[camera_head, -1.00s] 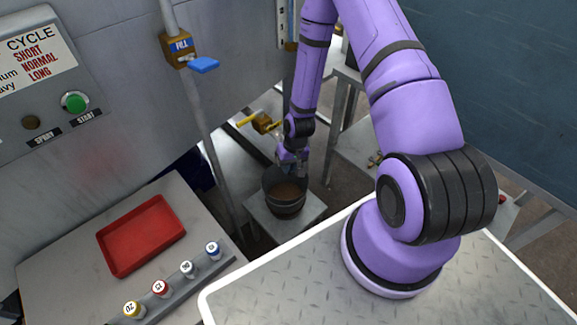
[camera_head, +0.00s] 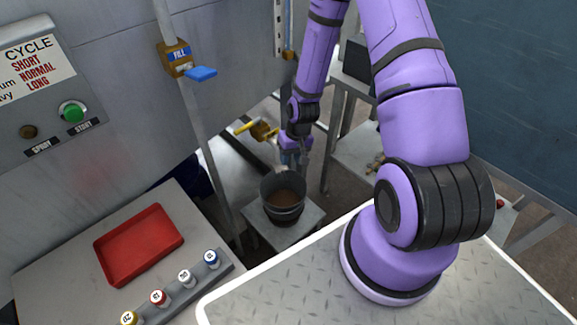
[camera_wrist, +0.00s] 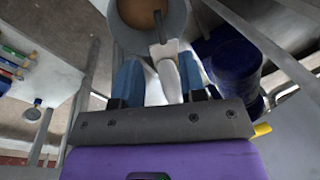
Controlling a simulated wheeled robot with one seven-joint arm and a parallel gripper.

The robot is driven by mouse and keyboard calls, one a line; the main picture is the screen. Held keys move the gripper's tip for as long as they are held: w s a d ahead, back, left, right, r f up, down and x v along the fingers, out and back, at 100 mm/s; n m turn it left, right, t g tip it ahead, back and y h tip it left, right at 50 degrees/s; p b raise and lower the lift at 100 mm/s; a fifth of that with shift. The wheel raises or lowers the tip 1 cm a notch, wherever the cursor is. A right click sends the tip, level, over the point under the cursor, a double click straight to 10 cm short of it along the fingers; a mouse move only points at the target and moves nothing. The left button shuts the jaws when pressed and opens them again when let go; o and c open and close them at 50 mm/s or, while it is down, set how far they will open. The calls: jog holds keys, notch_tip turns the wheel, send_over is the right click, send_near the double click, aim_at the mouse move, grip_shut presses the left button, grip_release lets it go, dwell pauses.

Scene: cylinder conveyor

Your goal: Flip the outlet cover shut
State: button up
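My gripper (camera_head: 292,160) hangs just above and behind a dark bucket (camera_head: 283,208) with brown contents. In the wrist view my two blue fingers (camera_wrist: 160,80) are apart. A pale grey-white tapered piece (camera_wrist: 169,80) lies between them, closer to the right finger; I cannot tell if they touch. It may be the outlet spout or its cover. The bucket (camera_wrist: 180,25) shows beyond the fingertips. In the head view a brass valve with a yellow handle (camera_head: 246,126) sits left of my gripper. The outlet cover is too small to make out clearly.
The bucket stands on a low metal stand (camera_head: 305,222). A vertical pipe (camera_head: 195,130) with a blue-handled FILL valve (camera_head: 200,73) rises to the left. A red tray (camera_head: 140,243) and several numbered cylinders lie on the front-left table. A blue drum (camera_wrist: 237,60) is right of the fingers.

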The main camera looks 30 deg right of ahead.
jog(key=shift+d+r, duration=0.15)
jog(key=shift+r, duration=0.6)
jog(key=shift+d+r, duration=0.15)
jog(key=shift+r, duration=0.55)
